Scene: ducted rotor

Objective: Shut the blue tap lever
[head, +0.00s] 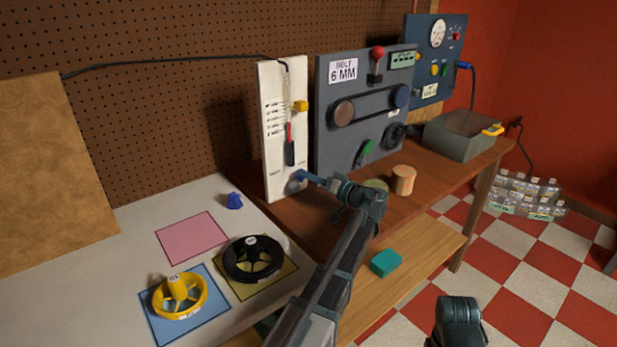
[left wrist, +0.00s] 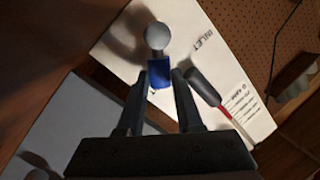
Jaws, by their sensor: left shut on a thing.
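The blue tap lever (head: 301,175) is low on the white upright panel, at its right edge. In the left wrist view the blue lever (left wrist: 159,82) lies between my fingertips, below a round grey knob (left wrist: 157,36). The word INLET shows on the white panel beside it. My left gripper (head: 317,180) is at the lever, shut on it; in the left wrist view its two dark fingers (left wrist: 161,88) stand on either side of the blue part. The fingertips are small and partly hidden by my wrist in the head view.
A grey belt board (head: 335,110) stands to the right. A wooden cylinder (head: 404,180) stands on the bench. A yellow rotor (head: 180,296) and black rotor (head: 252,258) lie on the pale table.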

